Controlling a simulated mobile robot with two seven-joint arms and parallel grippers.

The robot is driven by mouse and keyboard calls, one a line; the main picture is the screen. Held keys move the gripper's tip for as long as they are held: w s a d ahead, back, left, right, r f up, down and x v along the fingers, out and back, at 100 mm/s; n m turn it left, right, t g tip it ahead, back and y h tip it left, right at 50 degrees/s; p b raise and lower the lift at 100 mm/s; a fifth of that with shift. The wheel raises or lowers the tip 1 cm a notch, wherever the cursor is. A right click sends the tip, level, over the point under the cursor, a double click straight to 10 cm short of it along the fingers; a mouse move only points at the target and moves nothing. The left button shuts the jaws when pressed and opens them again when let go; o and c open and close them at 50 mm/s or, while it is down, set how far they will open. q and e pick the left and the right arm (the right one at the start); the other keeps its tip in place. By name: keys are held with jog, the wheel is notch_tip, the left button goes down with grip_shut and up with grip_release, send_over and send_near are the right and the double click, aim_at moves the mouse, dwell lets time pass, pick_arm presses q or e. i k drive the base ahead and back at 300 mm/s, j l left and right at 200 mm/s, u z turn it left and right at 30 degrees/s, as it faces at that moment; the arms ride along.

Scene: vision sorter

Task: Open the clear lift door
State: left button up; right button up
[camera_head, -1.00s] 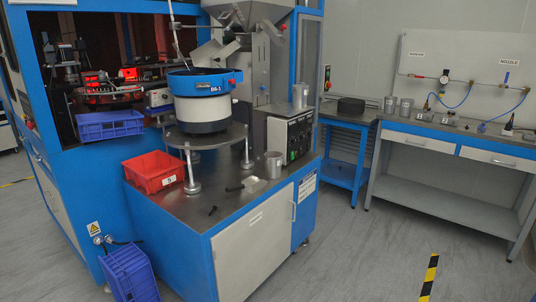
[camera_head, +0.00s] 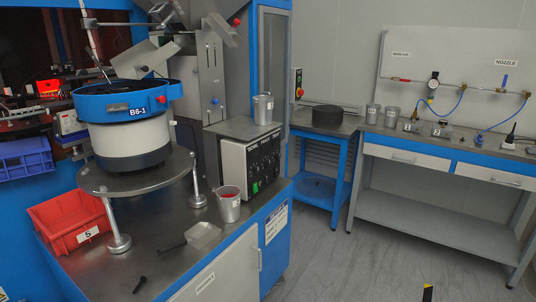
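A tall narrow panel (camera_head: 273,65) with a grey frame stands shut in the blue machine housing, behind the feeder; I cannot tell whether it is the clear lift door. The blue-framed machine bay (camera_head: 40,45) at the left edge shows a dark interior with red lights. Its front is cut off by the picture edge, and I cannot make out a clear pane there. Neither of my grippers is in view.
A blue bowl feeder (camera_head: 128,102) marked B6-1 stands on a round plate. A red bin (camera_head: 75,222), a scoop (camera_head: 200,236), and a metal cup (camera_head: 229,207) are on the cabinet top. A workbench (camera_head: 440,215) is at right.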

aim_at(262, 9)
jog(key=i+l+u, duration=0.15)
jog(key=i+l, duration=0.15)
jog(key=i+l+u, duration=0.2)
jog(key=l, duration=0.35)
jog(key=i+l, duration=0.1)
jog(key=l, duration=0.2)
jog(key=i+l, duration=0.25)
jog(key=l, duration=0.3)
jog(key=i+l, duration=0.3)
jog(key=i, duration=0.15)
jog(key=i+l+u, duration=0.5)
jog(key=i+l, duration=0.15)
jog(key=i, duration=0.05)
